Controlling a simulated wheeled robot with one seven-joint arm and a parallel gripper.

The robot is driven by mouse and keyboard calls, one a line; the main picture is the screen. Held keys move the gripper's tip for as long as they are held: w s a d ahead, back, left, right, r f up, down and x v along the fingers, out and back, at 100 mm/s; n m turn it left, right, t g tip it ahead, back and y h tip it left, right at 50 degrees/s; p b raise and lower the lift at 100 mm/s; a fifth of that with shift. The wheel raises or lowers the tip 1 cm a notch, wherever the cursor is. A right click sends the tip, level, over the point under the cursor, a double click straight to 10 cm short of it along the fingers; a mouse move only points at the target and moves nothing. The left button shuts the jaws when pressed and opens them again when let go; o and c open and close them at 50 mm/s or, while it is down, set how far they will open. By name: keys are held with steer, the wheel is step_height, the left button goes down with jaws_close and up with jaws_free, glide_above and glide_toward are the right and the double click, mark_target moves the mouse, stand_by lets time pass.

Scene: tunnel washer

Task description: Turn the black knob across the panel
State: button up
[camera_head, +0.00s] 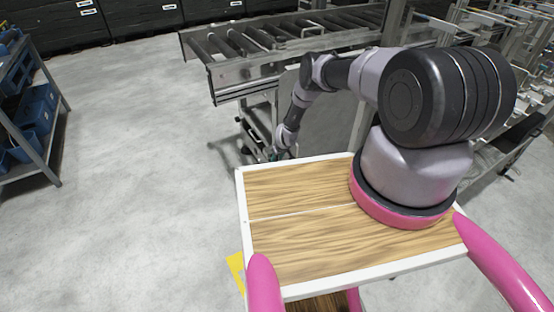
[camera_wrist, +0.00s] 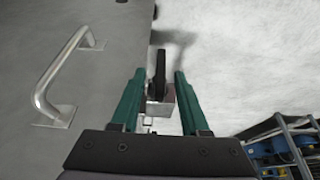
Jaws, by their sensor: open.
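In the wrist view, the black knob (camera_wrist: 160,66) is a narrow upright bar. It rises from a small grey block (camera_wrist: 160,107) at the right edge of the grey panel (camera_wrist: 100,75). My gripper (camera_wrist: 159,80) has two green fingers, spread open, one on each side of the knob and block. I see gaps on both sides, but cannot tell how deep the knob sits between the fingers. In the head view, my gripper (camera_head: 279,155) is small and low beside the machine, partly hidden by my own body. The knob cannot be made out there.
A bent metal handle (camera_wrist: 66,76) stands on the panel left of the fingers. A roller conveyor (camera_head: 260,45) lies behind the arm in the head view. A shelf with blue bins (camera_head: 35,110) stands at the far left. The floor between is clear.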

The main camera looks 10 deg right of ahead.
steer(key=shift+f, duration=0.1)
jaws_close()
steer(key=shift+w+d, duration=0.1)
steer(key=shift+w+d+f+m+g+y, duration=0.15)
steer(key=shift+g+y, duration=0.1)
steer(key=shift+y, duration=0.55)
steer(key=shift+s+d+r+m+g+y, duration=0.1)
steer(key=shift+m+g+y, duration=0.1)
steer(key=shift+y, duration=0.6)
steer(key=shift+w+d+f+m+g+y, duration=0.15)
steer(key=shift+g+y, duration=0.1)
steer(key=shift+y, duration=0.95)
